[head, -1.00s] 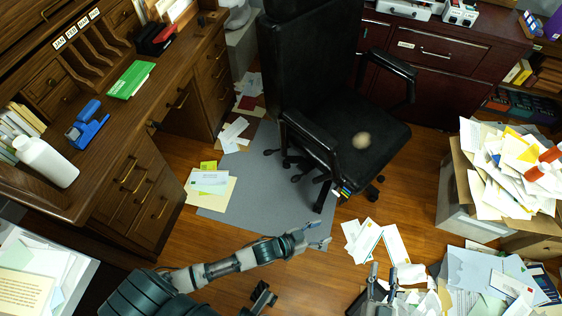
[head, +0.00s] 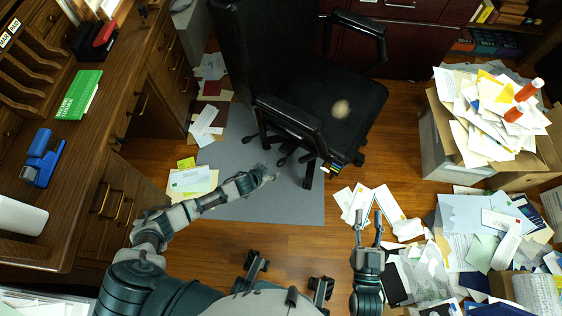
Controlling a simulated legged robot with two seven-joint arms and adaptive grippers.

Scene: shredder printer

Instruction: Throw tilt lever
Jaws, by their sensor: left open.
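The black office chair (head: 345,100) stands in the upper middle, its seat facing up. A tilt lever cannot be made out clearly; small coloured tabs (head: 333,170) show at the seat's near edge, below the armrest. My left gripper (head: 270,172) is open and empty, low beside the chair's wheeled base and left of the coloured tabs. I cannot tell whether it touches the base. My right gripper (head: 368,218) is open, fingers apart, above the papers on the floor, right of and nearer than the tabs.
Boxes heaped with papers (head: 490,110) stand at the right. Loose papers (head: 380,205) lie on the floor. A grey mat (head: 240,205) lies under the chair.

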